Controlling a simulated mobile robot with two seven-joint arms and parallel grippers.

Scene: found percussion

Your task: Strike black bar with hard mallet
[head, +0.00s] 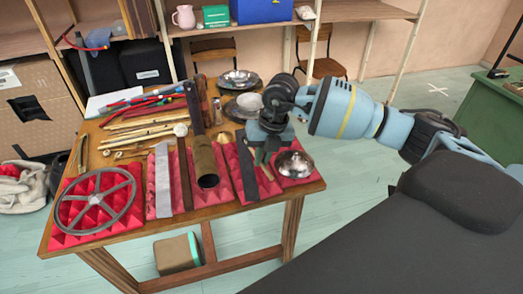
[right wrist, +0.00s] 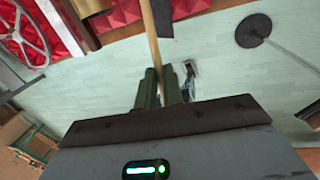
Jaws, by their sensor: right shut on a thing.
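The black bar (head: 243,168) lies lengthwise on red pyramid foam, between the brown tube and the silver bowl. My right gripper (head: 262,160) is over the table just right of the bar, its fingers pointing down. In the right wrist view the green fingers (right wrist: 161,88) are shut on a thin pale wooden stick (right wrist: 153,45), which looks like the mallet's handle. Contact with the black bar cannot be made out. My left gripper is out of view.
A brown tube (head: 206,163) and grey bar (head: 163,180) lie left of the black bar; a silver bowl (head: 295,163) sits right. A spoked wheel (head: 97,203) is at the table's left. Sticks (head: 135,135) and metal dishes (head: 239,79) lie behind.

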